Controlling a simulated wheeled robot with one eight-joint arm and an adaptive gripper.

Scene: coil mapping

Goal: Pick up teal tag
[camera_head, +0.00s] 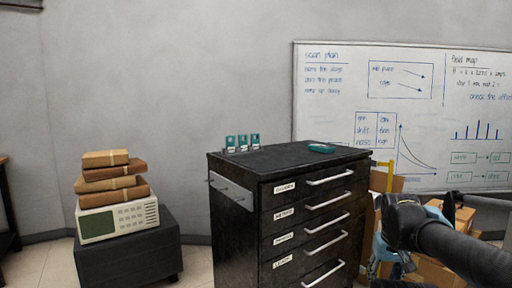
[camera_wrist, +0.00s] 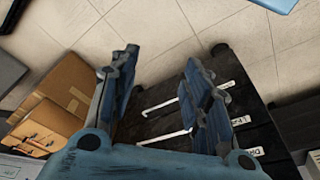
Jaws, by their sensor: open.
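Several small teal tags (camera_head: 242,141) stand upright in a row at the back left of the black drawer cabinet's top (camera_head: 270,160). A flat teal item (camera_head: 322,148) lies near the right side of the same top; I cannot tell whether it is a tag. My gripper (camera_wrist: 165,75) shows in the wrist view with its two blue fingers spread and nothing between them. It points down past the cabinet's drawer fronts (camera_wrist: 160,105) toward the floor. In the head view my arm is at the right, beside the cabinet, apart from the tags.
Cardboard boxes (camera_wrist: 62,90) stand close beside my gripper. A dark low stand (camera_head: 130,252) at the left holds a beige instrument (camera_head: 118,221) with brown boxes (camera_head: 108,175) stacked on it. A whiteboard (camera_head: 420,110) hangs on the wall. The middle of the cabinet top is clear.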

